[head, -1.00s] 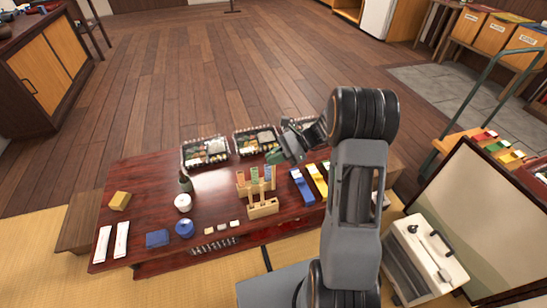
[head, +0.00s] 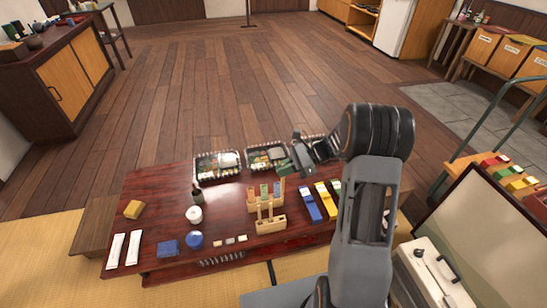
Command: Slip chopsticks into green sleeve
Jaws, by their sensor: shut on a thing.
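My gripper (head: 291,160) hangs over the far side of the low dark red table (head: 150,206), above and behind the wooden rack. It is shut on a small green thing (head: 284,167), too small and too covered to make out as chopsticks. The wooden rack (head: 270,225) holds upright pieces with orange, green and blue parts. Right of the rack lie a blue sleeve-like piece (head: 309,205) and a yellow one (head: 327,200). A green one (head: 337,187) shows partly beside my arm, which hides the rest of that area.
Lunch boxes (head: 217,178) line the far edge. A white case (head: 434,275) is at lower right.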

